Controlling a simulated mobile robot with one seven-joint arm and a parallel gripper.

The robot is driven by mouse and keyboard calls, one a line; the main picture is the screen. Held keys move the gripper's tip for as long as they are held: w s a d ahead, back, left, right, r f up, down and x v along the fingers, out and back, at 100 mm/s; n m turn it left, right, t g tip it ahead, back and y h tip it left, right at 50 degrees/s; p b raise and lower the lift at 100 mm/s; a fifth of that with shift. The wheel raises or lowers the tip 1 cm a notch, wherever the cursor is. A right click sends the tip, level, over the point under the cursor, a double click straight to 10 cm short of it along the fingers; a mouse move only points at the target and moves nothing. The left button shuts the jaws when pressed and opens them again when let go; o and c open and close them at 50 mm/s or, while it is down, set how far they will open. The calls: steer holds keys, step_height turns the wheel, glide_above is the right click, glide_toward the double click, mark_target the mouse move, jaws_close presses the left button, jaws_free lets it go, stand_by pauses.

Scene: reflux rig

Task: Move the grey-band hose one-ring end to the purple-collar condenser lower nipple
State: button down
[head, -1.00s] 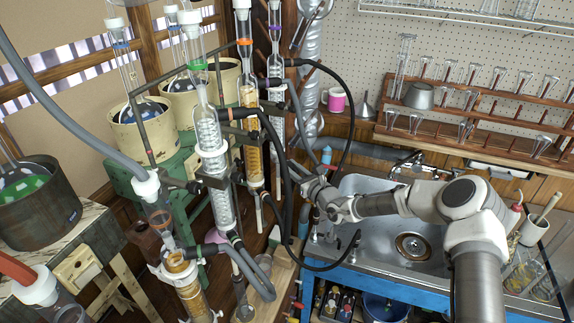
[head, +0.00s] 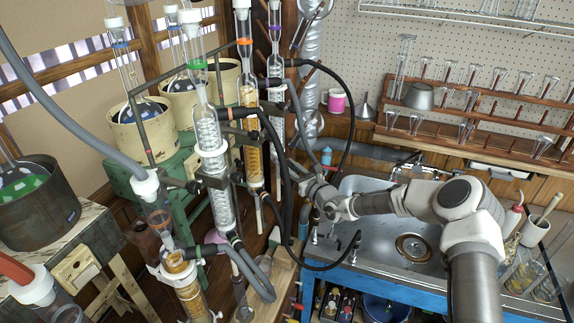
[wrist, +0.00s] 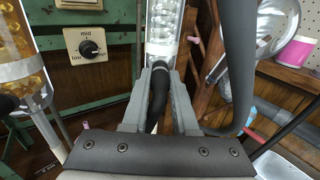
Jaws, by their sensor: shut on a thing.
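The purple-collar condenser (head: 276,70) stands clamped upright at the back of the row in the head view. A clear glass condenser (wrist: 163,28), probably the same one, rises just beyond the fingers in the wrist view. My gripper (head: 298,170) is beside the lower part of this row, left of the sink. In the wrist view my gripper (wrist: 160,88) is shut on a black hose end (wrist: 158,95), which points up toward the glass.
The orange-collar condenser (head: 249,95) and green-collar condenser (head: 207,130) stand to the left. A looping black hose (head: 340,90) hangs close to my gripper; a dark hose (wrist: 238,60) passes right of the fingers. The sink (head: 385,225) lies right.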

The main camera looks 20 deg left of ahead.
steer(key=c, duration=0.6)
jaws_free()
steer(key=b+v, duration=0.2)
steer(key=v, duration=1.5)
steer(key=s+r+n+g+h, duration=0.1)
steer(key=s+r+n+g, duration=0.45)
steer(key=s+n, duration=0.35)
steer(key=s+r+n+g+h, duration=0.1)
steer(key=s+r+n+g, duration=0.45)
steer(key=s+n, duration=0.4)
steer(key=s+d+r+n+t+h, duration=0.1)
steer(key=s+d+r+n+h, duration=0.1)
steer(key=s+d+h, duration=0.2)
steer(key=s+d+r+n+t+h, duration=0.2)
steer(key=s+d+r+n+h, duration=0.1)
steer(key=d, duration=0.7)
steer(key=s+d+r+n+t+h, duration=0.2)
steer(key=s+d+r+h, duration=0.1)
steer(key=s+d, duration=0.4)
steer(key=shift+s+d+r+h, duration=0.25)
steer(key=shift+d+h, duration=0.2)
steer(key=shift+h, duration=0.45)
